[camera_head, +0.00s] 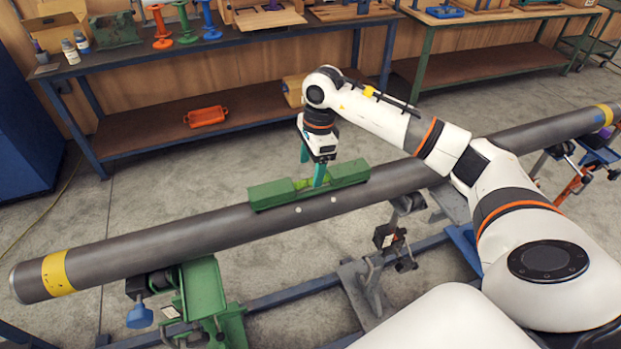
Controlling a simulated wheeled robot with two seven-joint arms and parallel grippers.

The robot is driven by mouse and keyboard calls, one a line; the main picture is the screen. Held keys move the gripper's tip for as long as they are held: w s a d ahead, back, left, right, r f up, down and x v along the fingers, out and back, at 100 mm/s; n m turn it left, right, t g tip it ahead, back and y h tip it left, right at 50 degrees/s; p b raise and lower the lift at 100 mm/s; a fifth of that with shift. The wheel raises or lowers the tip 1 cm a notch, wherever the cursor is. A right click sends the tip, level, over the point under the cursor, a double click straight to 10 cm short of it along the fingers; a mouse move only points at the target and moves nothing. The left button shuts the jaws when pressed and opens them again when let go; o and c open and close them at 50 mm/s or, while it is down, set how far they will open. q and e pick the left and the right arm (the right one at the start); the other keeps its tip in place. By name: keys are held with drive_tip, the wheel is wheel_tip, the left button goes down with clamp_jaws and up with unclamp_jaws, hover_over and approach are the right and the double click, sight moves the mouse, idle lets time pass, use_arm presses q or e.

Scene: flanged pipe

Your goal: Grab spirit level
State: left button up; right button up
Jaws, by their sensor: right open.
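The green spirit level (271,193) lies along the top of the long grey pipe (190,235), near the pipe's middle. My right gripper (313,182) reaches down over the level from behind. Its teal fingers are open, with one fingertip in front of the right half of the level, close to its yellow-green vial. I cannot tell whether the fingers touch the level. My left gripper is not in view.
The pipe has yellow bands at both ends and rests on stands, including a green one (207,290) at the left. A workbench (230,55) with bottles and coloured flanged parts stands behind. An orange case (205,116) sits on its lower shelf. Open floor lies between bench and pipe.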

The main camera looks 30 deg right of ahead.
sight(311, 178)
wheel_tip(311, 178, down, 4)
drive_tip(key=p, duration=0.2)
drive_tip(key=shift+w+f+p, duration=0.1)
drive_tip(key=shift+f+p, duration=0.05)
drive_tip(key=shift+p, duration=0.2)
drive_tip(key=shift+f, duration=0.35)
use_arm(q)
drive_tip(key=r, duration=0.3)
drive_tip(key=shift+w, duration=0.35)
use_arm(e)
drive_tip(key=shift+w+r, duration=0.1)
drive_tip(key=c, duration=1.4)
